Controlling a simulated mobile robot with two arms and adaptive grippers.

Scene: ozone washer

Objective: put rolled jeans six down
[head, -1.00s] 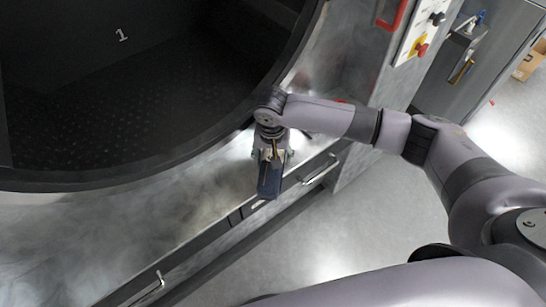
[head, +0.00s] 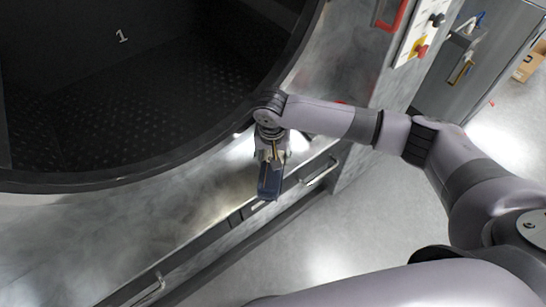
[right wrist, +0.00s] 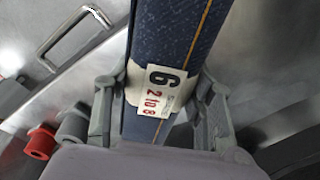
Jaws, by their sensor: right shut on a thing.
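The rolled jeans six (head: 269,184) are a dark blue roll held in my right gripper (head: 270,165), in front of the washer's metal front. In the right wrist view the roll (right wrist: 172,40) runs up between the two fingers of my right gripper (right wrist: 160,112). A pale band with a label (right wrist: 158,90) reading 6 and 210 in red faces the camera. The fingers press on both sides of the roll. The roll's far end runs out of the wrist view. My left gripper is not in view.
The large round dark opening of the washer (head: 150,180), with a 1 inside, is at the upper left. Drawer handles (head: 318,172) stick out of the metal front. A control panel (head: 419,35) with a red and yellow button stands at the upper right. Grey floor is clear at the lower middle.

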